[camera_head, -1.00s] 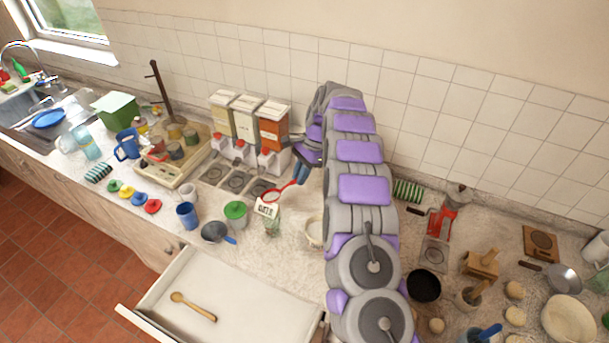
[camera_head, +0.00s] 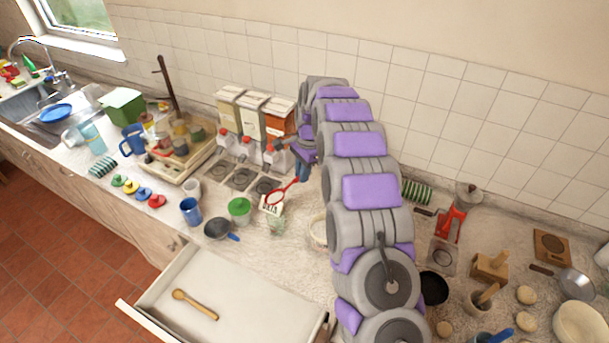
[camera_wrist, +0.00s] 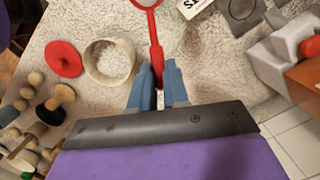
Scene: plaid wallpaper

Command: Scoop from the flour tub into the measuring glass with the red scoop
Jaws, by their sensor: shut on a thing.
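My gripper (camera_wrist: 160,75) is shut on the handle of the red scoop (camera_wrist: 152,32). In the head view the red scoop (camera_head: 281,193) is held above the counter, its round end by a white lettered card (camera_head: 271,206). The clear measuring glass (camera_head: 277,226) stands just below the card; I cannot see its contents. A pale round tub, likely the flour tub (camera_head: 318,231), is partly hidden behind my arm. In the wrist view an open pale tub (camera_wrist: 90,63) stands left of the scoop, apart from it. A red lid (camera_wrist: 63,58) lies beside that tub.
A green-lidded jar (camera_head: 239,209), a dark pan (camera_head: 219,228) and a blue mug (camera_head: 190,211) stand left of the glass. Dispensers (camera_head: 250,115) line the wall behind. The open drawer (camera_head: 240,290) in front holds a wooden spoon (camera_head: 195,303). A red grinder (camera_head: 452,222) stands to the right.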

